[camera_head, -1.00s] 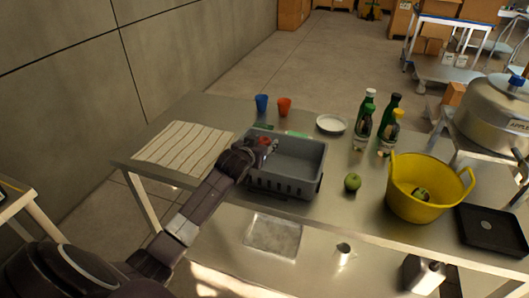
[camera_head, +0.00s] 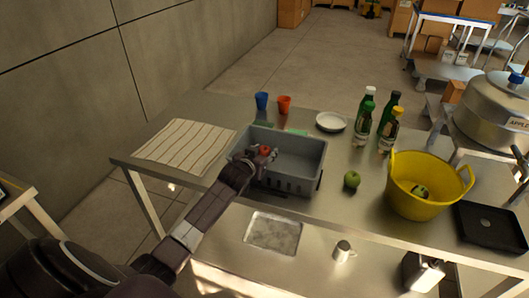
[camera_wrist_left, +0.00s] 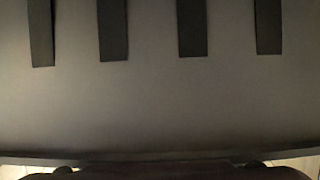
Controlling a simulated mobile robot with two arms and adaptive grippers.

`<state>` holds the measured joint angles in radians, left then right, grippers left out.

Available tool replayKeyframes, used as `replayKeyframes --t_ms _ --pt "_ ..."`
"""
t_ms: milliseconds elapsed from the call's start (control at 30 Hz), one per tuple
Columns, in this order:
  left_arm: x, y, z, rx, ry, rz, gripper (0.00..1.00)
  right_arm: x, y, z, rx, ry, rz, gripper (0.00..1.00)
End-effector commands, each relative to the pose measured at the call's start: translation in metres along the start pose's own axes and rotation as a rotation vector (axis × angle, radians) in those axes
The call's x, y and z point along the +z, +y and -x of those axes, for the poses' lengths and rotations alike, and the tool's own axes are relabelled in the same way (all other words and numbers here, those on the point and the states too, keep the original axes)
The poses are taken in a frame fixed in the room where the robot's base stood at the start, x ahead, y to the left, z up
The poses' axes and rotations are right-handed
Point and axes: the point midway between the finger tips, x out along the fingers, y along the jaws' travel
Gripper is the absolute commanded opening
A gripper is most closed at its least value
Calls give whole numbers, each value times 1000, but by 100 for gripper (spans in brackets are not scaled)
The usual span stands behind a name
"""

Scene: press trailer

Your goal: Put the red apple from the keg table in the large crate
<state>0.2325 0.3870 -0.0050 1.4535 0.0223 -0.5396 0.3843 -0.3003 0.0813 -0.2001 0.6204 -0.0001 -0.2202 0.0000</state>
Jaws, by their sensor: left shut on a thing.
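The red apple (camera_head: 264,149) is held in my left gripper (camera_head: 265,153), which is shut on it. Gripper and apple are over the left part of the grey crate (camera_head: 315,170), inside its rim outline in the head view. The gripper partly covers the apple. How high the apple is above the crate floor I cannot tell. The left wrist view is filled by a grey surface with dark slots, likely the crate's wall (camera_wrist_left: 150,100); the apple does not show there. My right gripper is not in view.
The crate stands on a metal table (camera_head: 330,205). A striped cloth (camera_head: 185,146) lies to its left, and blue (camera_head: 262,101) and orange (camera_head: 284,104) cups stand behind. A green apple (camera_head: 352,179), bottles (camera_head: 363,120) and a yellow tub (camera_head: 425,200) are to the right.

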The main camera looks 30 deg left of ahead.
Motion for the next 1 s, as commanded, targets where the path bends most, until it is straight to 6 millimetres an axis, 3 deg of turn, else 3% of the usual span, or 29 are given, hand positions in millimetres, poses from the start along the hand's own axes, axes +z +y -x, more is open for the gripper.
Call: replayKeyframes --t_ms 33,167,200,333,767,833,1000 --pt "9 0 -1 -1 -12 -1 14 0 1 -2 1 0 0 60" --pt "12 0 -2 -1 -17 -2 14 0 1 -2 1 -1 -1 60" --pt "14 0 -2 -2 -19 -3 42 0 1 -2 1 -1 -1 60" --pt "16 0 -2 -2 -24 -3 56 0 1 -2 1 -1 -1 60" --pt "13 2 0 1 -28 -3 57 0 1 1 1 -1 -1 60" --pt "4 2 4 1 -26 -3 57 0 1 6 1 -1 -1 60" --pt "5 2 22 1 -22 -2 57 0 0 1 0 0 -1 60"
